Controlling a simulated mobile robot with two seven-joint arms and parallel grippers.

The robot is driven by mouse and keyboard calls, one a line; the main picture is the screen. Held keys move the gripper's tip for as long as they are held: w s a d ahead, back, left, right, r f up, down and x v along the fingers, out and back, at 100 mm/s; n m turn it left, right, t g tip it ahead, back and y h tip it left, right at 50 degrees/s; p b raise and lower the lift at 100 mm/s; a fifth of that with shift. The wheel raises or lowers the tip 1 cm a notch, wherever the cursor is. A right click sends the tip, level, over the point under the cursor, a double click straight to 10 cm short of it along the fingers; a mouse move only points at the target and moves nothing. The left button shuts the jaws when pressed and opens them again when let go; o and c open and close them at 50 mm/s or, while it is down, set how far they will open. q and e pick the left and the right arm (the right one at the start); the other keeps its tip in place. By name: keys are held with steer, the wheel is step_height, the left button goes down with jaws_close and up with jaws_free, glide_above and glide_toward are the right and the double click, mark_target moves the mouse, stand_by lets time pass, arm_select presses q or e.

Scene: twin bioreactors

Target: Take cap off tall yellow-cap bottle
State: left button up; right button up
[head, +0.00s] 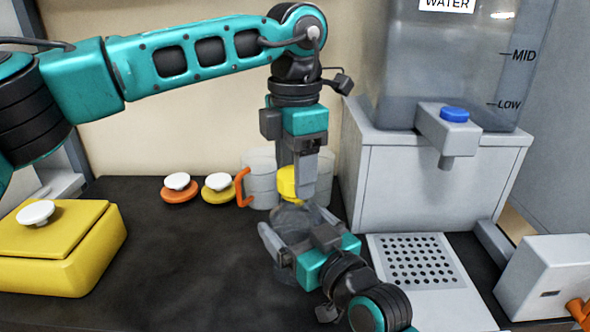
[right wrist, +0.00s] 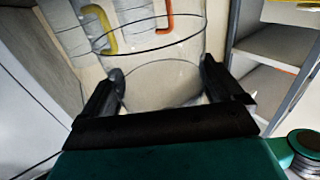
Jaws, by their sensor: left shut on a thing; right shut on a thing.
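The tall clear bottle (head: 292,216) stands on the dark bench, and its see-through body also shows in the right wrist view (right wrist: 160,85). My right gripper (head: 277,240) is shut around the bottle's body from the front right; its two fingers flank the bottle in the right wrist view (right wrist: 163,82). The yellow cap (head: 288,184) is at the top of the bottle. My left gripper (head: 296,180) points down from above and is shut on the yellow cap, partly hiding it. Whether the cap touches the bottle's neck cannot be told.
A clear jug with an orange handle (head: 242,187) stands close behind. Orange (head: 179,192) and yellow (head: 218,190) lids with white knobs lie left of it. A yellow box (head: 70,262) is at the left. A water tank (head: 440,70) and perforated tray (head: 425,285) are at the right.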

arm_select(q)
steer(key=shift+r, duration=2)
arm_select(e)
steer(key=o, duration=1.7)
arm_select(q)
steer(key=shift+r, duration=0.2)
arm_select(e)
steer(key=shift+v, duration=6.05)
